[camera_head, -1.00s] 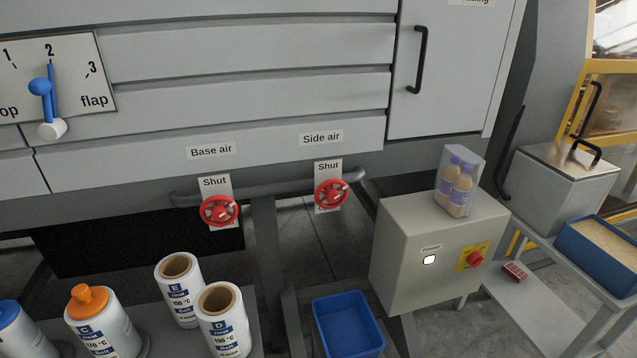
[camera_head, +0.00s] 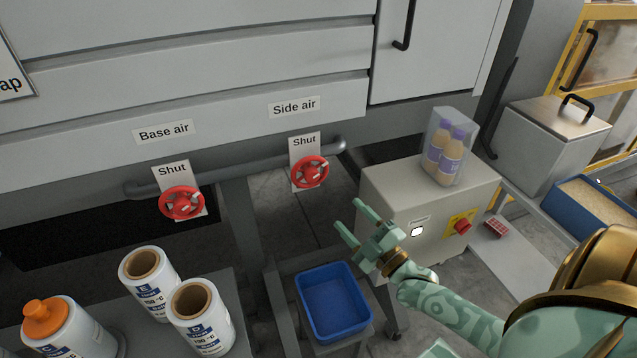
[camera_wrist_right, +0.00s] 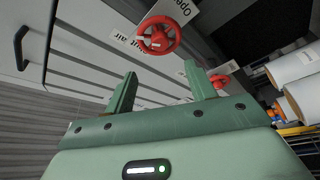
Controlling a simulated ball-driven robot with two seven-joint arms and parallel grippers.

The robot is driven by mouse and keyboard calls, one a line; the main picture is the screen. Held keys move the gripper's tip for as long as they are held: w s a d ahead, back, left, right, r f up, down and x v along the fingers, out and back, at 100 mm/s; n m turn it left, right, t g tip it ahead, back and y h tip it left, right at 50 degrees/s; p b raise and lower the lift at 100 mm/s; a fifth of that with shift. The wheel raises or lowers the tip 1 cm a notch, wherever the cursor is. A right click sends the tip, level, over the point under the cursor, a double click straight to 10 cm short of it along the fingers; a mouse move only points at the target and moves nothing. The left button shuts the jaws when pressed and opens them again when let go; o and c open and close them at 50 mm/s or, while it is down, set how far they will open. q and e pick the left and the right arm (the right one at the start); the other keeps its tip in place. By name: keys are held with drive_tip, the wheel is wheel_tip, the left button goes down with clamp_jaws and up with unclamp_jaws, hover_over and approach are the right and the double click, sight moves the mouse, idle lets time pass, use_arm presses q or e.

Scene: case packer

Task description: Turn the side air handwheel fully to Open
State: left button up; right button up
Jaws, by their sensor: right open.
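The side air handwheel (camera_head: 309,172) is a red wheel on a grey pipe, below the "Side air" label (camera_head: 294,107). Its plate shows "Shut" above the wheel; the plate's lower part is hidden behind the wheel. My right gripper (camera_head: 350,217) is open and empty, below and right of the wheel and apart from it. In the right wrist view the same wheel (camera_wrist_right: 158,36) shows upside down beyond the open fingers, with "Open" legible on its plate. My left gripper is not in view.
The similar base air handwheel (camera_head: 181,203) is to the left on the same pipe. A grey control box (camera_head: 385,200) carrying wrapped bottles (camera_head: 448,150) stands at the right. A blue bin (camera_head: 335,300) is below the wheel.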

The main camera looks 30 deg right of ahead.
sight(314, 179)
drive_tip(key=b+x, duration=0.1)
drive_tip(key=x, duration=1.1)
drive_tip(key=shift+a+f, duration=0.1)
drive_tip(key=c, duration=1)
